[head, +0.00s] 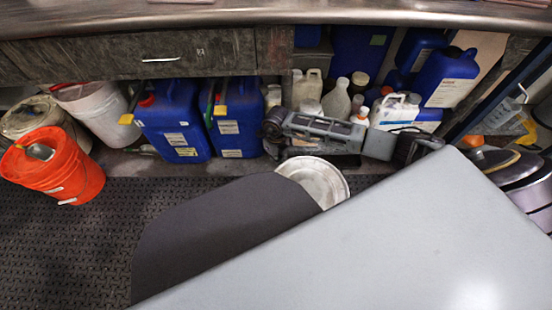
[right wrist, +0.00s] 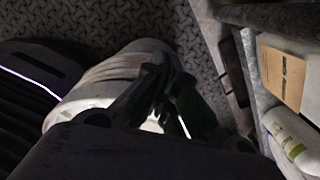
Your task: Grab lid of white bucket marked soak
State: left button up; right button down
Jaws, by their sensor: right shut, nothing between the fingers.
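A round white bucket top (head: 318,178) shows on the floor in the middle of the head view. Dark and light grey surfaces in front hide its lower part. No marking can be read on it, and I cannot tell if its lid is loose. In the right wrist view my right gripper (right wrist: 172,122) is shut and empty. A white bucket (right wrist: 105,80) lies beyond its fingers, partly covered by them. My left gripper is not in view.
An orange bucket (head: 57,165) stands at the left by other pale buckets (head: 97,105). Blue jugs (head: 172,122) and white bottles (head: 336,100) fill the low shelf under the counter (head: 200,55). Dark textured floor (head: 90,235) is clear at lower left.

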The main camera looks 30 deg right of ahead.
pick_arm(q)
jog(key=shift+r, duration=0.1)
pick_arm(e)
jog(key=shift+s, duration=0.1)
jog(key=shift+s+d+p, duration=0.25)
jog(key=shift+s+p, duration=0.3)
jog(key=shift+s, duration=0.1)
jog(key=shift+s+d+p, duration=0.2)
jog(key=shift+s+p, duration=0.35)
jog(key=shift+s, duration=0.05)
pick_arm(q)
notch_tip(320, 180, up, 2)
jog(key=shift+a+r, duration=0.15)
pick_arm(e)
jog(key=shift+s, duration=0.3)
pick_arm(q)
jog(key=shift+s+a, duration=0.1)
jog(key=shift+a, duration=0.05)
pick_arm(e)
jog(key=shift+w, duration=0.15)
